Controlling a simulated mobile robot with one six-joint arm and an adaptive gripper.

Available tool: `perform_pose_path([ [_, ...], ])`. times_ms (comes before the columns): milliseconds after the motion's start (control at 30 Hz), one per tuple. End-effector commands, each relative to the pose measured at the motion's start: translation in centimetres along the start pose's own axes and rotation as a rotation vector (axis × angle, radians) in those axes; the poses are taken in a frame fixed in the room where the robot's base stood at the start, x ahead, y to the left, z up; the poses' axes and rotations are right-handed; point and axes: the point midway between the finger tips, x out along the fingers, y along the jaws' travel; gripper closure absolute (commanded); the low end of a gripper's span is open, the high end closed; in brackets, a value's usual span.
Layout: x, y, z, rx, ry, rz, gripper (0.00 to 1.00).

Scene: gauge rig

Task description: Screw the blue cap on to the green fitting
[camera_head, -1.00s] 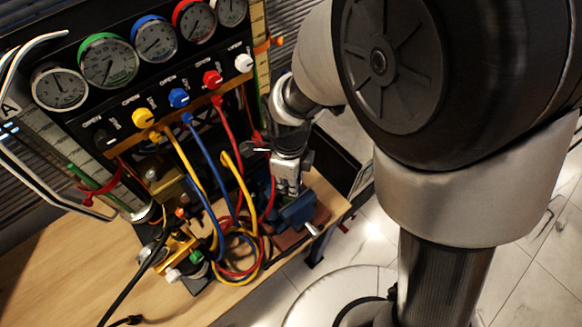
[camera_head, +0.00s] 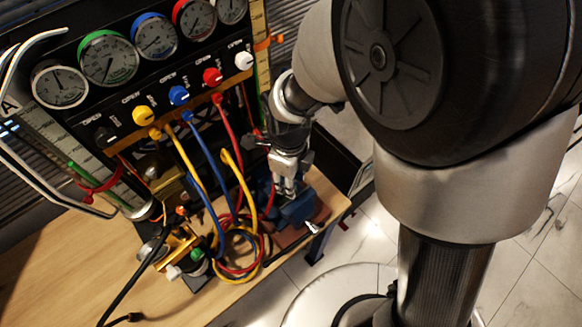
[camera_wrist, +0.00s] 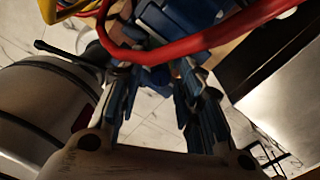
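My gripper (camera_head: 286,189) points down just above and behind the blue vise (camera_head: 298,209) at the right of the bench. In the wrist view its two fingers (camera_wrist: 160,82) stand apart, with pale floor showing between them and nothing held. The blue vise body (camera_wrist: 175,18) lies beyond the fingertips there, partly behind a red hose. A small green part (camera_head: 196,254), perhaps the green fitting, sits on the low fixture left of the hoses. I cannot make out a separate blue cap in either view.
Red, blue and yellow hoses (camera_head: 238,240) hang from the gauge panel (camera_head: 120,95) and coil left of the vise. A red hose (camera_wrist: 200,42) crosses close to my fingers in the wrist view. The bench's left part (camera_head: 60,275) is mostly clear.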

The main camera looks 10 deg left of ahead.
Motion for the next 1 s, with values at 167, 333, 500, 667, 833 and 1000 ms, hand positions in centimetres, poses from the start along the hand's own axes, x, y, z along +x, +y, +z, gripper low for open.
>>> perform_pose_path([
  [167,0.0,0.0,0.0,0.0,0.0,0.0,0.52],
  [333,0.0,0.0,0.0,0.0,-0.001,0.0,0.48],
  [500,0.0,0.0,0.0,0.0,-0.001,0.0,0.48],
  [667,-1.1,-0.1,0.1,0.0,-0.004,-0.003,0.48],
  [833,-4.3,-0.1,0.1,0.0,-0.006,-0.005,0.48],
  [1000,-8.0,-0.1,0.1,0.0,-0.006,-0.005,0.48],
])
